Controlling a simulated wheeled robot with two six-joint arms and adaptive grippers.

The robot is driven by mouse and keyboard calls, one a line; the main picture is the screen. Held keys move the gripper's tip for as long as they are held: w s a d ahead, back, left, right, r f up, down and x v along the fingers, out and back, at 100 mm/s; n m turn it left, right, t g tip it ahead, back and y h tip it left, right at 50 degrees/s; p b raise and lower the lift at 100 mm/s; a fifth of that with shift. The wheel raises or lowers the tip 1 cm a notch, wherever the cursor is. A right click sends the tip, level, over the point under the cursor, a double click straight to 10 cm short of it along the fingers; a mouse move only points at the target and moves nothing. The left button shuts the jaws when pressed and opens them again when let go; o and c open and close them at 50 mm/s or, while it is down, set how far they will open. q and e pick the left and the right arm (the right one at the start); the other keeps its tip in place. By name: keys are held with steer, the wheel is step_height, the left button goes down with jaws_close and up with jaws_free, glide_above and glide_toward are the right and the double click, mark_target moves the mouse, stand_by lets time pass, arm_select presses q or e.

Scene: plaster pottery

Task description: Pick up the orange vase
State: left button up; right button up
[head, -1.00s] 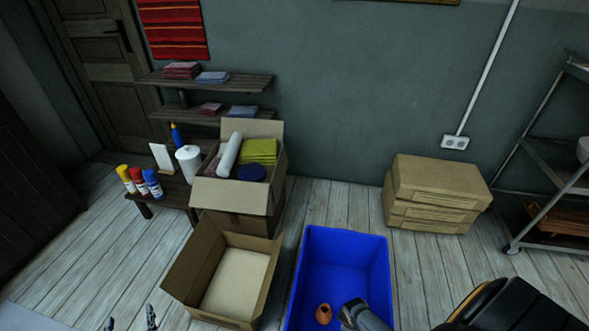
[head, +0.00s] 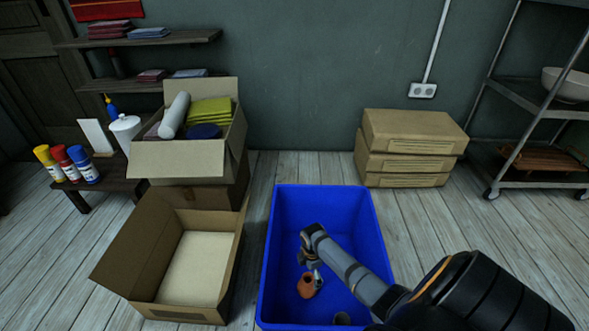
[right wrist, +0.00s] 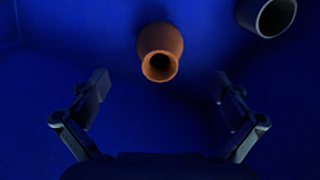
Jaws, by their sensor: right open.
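The orange vase (head: 306,286) is inside the blue bin, near its middle. In the right wrist view the orange vase (right wrist: 160,50) shows its dark round mouth toward the camera, beyond and between the fingertips. My right gripper (head: 311,264) reaches down into the bin just above and beside the vase. In the right wrist view my right gripper (right wrist: 162,82) has its two fingers wide apart with nothing between them. Whether a finger touches the vase cannot be told in the head view, but they look apart in the wrist view. My left gripper is out of view.
The blue bin (head: 270,245) has high walls around the vase. A grey cup (head: 342,318) is also in it, seen at upper right in the wrist view (right wrist: 275,16). An open cardboard box (head: 128,262) stands left of the bin. Stacked boxes (head: 412,148) stand behind right.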

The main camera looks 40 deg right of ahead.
mark_target(309, 277)
step_height(309, 277, down, 5)
steer(key=b, duration=0.2)
steer(key=shift+r+b, duration=0.1)
steer(key=shift+b, duration=0.2)
steer(key=f+b, duration=0.4)
steer(key=f, duration=0.1)
steer(key=shift+w+a+f+b, duration=0.1)
steer(key=shift+a+f+b, duration=0.05)
steer(key=shift+a+b, duration=0.2)
steer(key=shift+c, duration=0.4)
steer(key=c, duration=1.4)
